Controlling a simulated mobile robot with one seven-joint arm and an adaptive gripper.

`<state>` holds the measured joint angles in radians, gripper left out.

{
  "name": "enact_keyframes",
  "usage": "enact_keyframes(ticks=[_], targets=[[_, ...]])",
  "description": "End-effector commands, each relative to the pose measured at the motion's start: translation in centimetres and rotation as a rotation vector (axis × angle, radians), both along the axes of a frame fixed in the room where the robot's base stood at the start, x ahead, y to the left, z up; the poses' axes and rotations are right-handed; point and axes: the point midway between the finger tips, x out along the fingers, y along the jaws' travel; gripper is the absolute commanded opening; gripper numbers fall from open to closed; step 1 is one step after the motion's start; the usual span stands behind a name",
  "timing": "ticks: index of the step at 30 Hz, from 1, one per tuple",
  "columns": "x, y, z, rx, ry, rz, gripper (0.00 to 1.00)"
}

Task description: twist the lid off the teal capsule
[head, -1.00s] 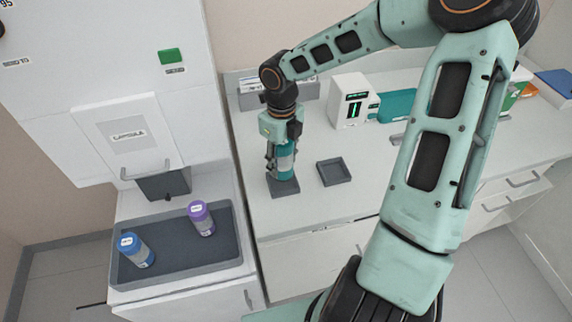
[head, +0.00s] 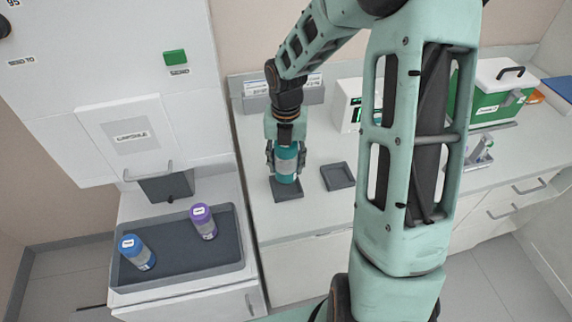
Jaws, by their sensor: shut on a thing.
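The teal capsule (head: 287,166) stands upright in a dark grey square holder (head: 287,193) on the counter. My gripper (head: 286,155) comes down on it from above, with a finger on each side of its upper part, and is shut on it. The top of the capsule is hidden by the gripper, so I cannot see the lid's edge or whether the lid has turned.
A dark empty square dish (head: 338,177) lies just right of the holder. A grey tray (head: 190,266) at left holds a blue-lidded capsule (head: 137,252) and a purple-lidded capsule (head: 203,222). A white device (head: 348,103) and a green-and-white case (head: 490,100) stand behind.

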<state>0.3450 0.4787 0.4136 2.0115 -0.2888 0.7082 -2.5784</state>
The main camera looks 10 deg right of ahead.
Motion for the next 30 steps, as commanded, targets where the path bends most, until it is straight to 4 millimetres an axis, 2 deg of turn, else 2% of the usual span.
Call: enact_keyframes(ticks=[1,18,24,30], targets=[[0.2,0.1,-0.8,-0.001,-0.007,-0.061,0.13],[0.1,0.0,-0.4,0.000,-0.004,-0.821,0.13],[0.1,0.0,-0.3,0.001,-0.003,-0.998,0.13],[0.0,0.0,-1.9,0.000,0.000,-0.998,0.13]])
